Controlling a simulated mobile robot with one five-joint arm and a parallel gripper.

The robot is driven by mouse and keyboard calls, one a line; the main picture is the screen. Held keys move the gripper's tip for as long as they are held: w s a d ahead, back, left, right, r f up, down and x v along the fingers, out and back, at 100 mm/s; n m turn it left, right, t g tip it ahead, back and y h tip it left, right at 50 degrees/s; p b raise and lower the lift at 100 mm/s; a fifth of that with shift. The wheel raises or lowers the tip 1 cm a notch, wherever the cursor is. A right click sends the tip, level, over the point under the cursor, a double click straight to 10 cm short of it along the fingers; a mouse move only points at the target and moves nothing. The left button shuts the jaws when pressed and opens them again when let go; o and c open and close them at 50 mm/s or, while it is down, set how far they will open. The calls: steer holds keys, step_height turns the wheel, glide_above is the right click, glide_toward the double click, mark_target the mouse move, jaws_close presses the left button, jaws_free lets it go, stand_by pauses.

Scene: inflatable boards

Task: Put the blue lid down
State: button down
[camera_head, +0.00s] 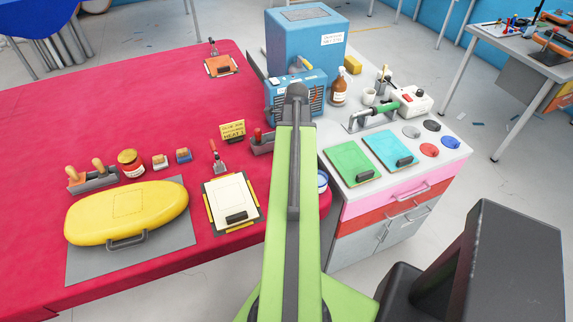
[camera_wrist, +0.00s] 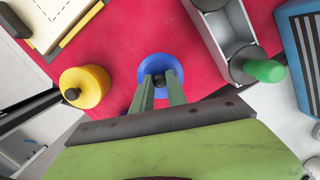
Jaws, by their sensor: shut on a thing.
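The blue lid (camera_wrist: 146,67) is round with a dark knob in its middle. In the wrist view my gripper (camera_wrist: 161,90) has its two green fingers closed at the knob, with the lid under the fingertips and red table cloth around it. Whether the lid touches the cloth cannot be told. In the head view my green arm hides the gripper.
The red table (camera_head: 110,130) holds a yellow inflatable board (camera_head: 125,210), a clipboard (camera_head: 232,203) and tools. In the wrist view a yellow round thing (camera_wrist: 84,88) and a grey tray (camera_wrist: 226,35) flank the lid. A white-topped cabinet (camera_head: 440,150) stands right, holding green and turquoise boards.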

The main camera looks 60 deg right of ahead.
steer(key=shift+w+f, duration=0.1)
steer(key=shift+w, duration=0.1)
step_height(320, 180, down, 4)
steer(key=b, duration=0.4)
steer(key=shift+f, duration=0.2)
steer(key=c, duration=1.3)
jaws_free()
steer(key=shift+r, duration=0.1)
steer(key=r+p, duration=0.4)
steer(key=s+r+p, duration=0.1)
steer(key=r+p, duration=0.7)
steer(key=shift+s+d+r, duration=0.15)
steer(key=shift+d, duration=0.15)
